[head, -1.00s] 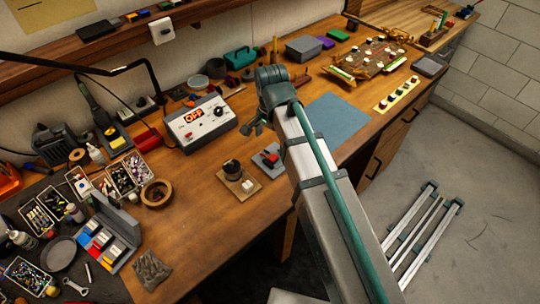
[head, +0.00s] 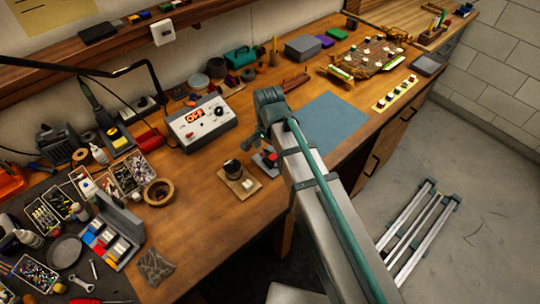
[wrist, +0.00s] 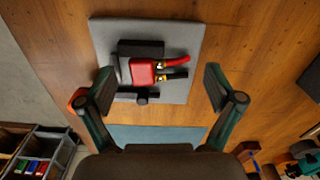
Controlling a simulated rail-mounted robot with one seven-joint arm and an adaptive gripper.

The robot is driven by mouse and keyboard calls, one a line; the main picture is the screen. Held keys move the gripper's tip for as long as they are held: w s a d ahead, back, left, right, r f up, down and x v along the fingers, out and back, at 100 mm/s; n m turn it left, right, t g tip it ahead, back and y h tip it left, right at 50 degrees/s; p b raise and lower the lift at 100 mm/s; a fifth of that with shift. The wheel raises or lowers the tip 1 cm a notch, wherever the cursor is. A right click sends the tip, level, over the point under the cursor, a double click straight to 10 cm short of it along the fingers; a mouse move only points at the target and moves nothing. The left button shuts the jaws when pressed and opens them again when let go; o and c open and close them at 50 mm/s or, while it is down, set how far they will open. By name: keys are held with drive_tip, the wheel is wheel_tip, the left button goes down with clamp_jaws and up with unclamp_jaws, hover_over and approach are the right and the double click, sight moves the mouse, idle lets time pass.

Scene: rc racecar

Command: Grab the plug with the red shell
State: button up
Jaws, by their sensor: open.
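The plug with the red shell (wrist: 143,72) sits in a black holder (wrist: 140,49) on a grey plate (wrist: 180,32) in the wrist view. A red lead and a black lead come out of its right side. In the head view the plug (head: 270,158) is partly covered by my arm. My gripper (wrist: 158,74) is open and empty, with one finger to the left of the plug and one to the right. In the head view my gripper (head: 260,141) hangs just above the plate. I cannot tell the exact height.
A wooden board with a dark round pot (head: 232,168) stands close to the left of the plate. A blue mat (head: 334,122) lies to the right. Bare wood surrounds the plate's front side.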

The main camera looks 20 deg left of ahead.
drive_tip(key=c, duration=0.9)
drive_tip(key=shift+c, duration=0.3)
drive_tip(key=shift+r, duration=0.1)
